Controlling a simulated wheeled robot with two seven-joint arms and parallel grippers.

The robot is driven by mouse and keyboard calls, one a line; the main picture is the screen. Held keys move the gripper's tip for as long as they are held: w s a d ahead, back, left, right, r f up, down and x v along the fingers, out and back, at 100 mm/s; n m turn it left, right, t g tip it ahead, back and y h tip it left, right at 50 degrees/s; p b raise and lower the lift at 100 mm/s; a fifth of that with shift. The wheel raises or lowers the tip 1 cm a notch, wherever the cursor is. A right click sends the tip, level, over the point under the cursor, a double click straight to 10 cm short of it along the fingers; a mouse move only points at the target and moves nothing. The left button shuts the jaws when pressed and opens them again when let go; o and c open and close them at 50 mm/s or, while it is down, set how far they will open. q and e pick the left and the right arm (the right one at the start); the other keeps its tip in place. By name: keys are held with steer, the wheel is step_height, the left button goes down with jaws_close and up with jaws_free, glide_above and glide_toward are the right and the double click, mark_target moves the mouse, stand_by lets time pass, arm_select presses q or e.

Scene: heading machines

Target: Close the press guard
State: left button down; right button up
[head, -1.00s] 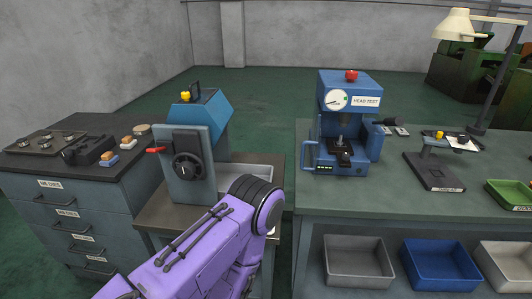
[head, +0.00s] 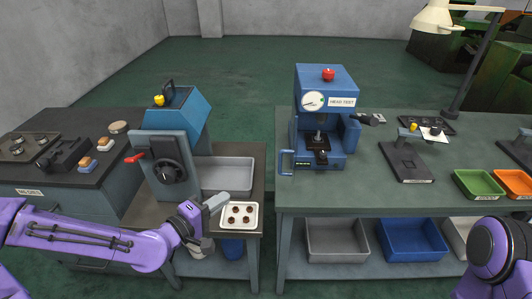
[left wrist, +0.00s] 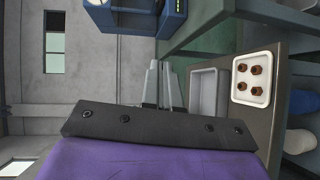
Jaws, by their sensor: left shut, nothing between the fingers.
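The blue head-test press (head: 325,115) stands on the right bench in the head view, with a round gauge and a red knob on top. A pale blue handle (head: 286,162) sticks out at its lower left front. The work opening is uncovered, and I cannot make out a guard panel clearly. My left gripper (head: 221,200) is shut and empty, left of the press and beside the white tray, well apart from the press. Its fingers also show together in the left wrist view (left wrist: 158,82), where part of the press shows at the top (left wrist: 135,15). My right gripper is out of view.
A blue-grey machine (head: 170,150) with a red lever stands behind my left arm. A white tray (head: 240,225) with several brown parts and a grey bin (head: 228,173) are near the gripper. A gap separates the two benches. A lamp (head: 435,18) stands at the right.

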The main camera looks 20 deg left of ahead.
arm_select(q)
steer(key=w+d+r+t+h+b, duration=0.1)
steer(key=w+d+r+b, duration=0.3)
steer(key=w+d, duration=0.5)
steer(key=w+b, duration=0.2)
steer(key=shift+w+d+b, duration=0.15)
steer(key=shift+w+b, duration=0.15)
steer(key=shift+b, duration=0.1)
